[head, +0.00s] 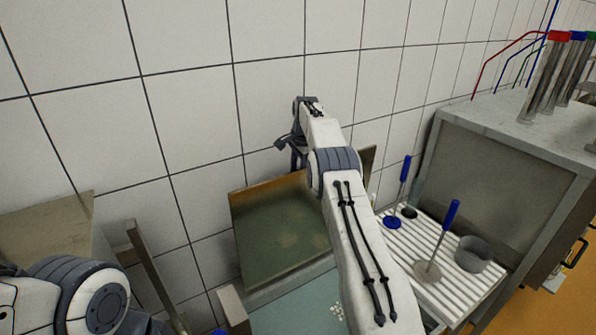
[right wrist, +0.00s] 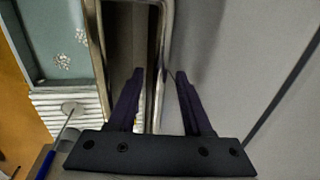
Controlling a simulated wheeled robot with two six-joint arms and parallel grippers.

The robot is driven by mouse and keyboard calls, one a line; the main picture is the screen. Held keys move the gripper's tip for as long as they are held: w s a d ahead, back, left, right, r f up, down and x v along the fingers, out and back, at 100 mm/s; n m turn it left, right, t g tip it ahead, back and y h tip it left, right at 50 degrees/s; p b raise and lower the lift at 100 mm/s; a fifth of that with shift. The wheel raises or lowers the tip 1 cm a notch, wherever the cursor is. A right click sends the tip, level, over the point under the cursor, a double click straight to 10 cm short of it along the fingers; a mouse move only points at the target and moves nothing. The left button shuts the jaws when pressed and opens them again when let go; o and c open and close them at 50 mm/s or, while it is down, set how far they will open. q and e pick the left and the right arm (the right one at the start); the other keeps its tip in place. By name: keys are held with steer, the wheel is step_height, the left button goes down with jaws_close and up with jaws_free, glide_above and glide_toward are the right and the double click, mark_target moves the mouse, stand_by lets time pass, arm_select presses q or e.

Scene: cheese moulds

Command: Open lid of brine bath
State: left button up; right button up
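The brine bath (head: 300,312) holds teal liquid with small white bits; part of it also shows in the right wrist view (right wrist: 72,35). Its lid (head: 270,235), a greenish panel with a brown upper edge, stands raised and leans back near the tiled wall. My right arm crosses in front of the lid, hiding its right part. My right gripper (head: 292,150) is at the lid's top edge. In the right wrist view its fingers (right wrist: 158,92) are spread around a metal rim; I cannot tell whether they touch it. My left arm shows at lower left, its gripper out of view.
A white slatted rack (head: 458,292) to the right holds blue-handled tools (head: 443,235) and a grey cup (head: 474,254). A metal cabinet (head: 500,165) stands behind it, with metal cylinders (head: 545,75) on top. The tiled wall is close behind the lid.

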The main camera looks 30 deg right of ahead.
step_height(320, 180, up, 7)
steer(key=s, duration=0.1)
steer(key=shift+s+r, duration=0.2)
steer(key=shift+s, duration=0.05)
steer(key=shift+d, duration=0.1)
stand_by(0.3)
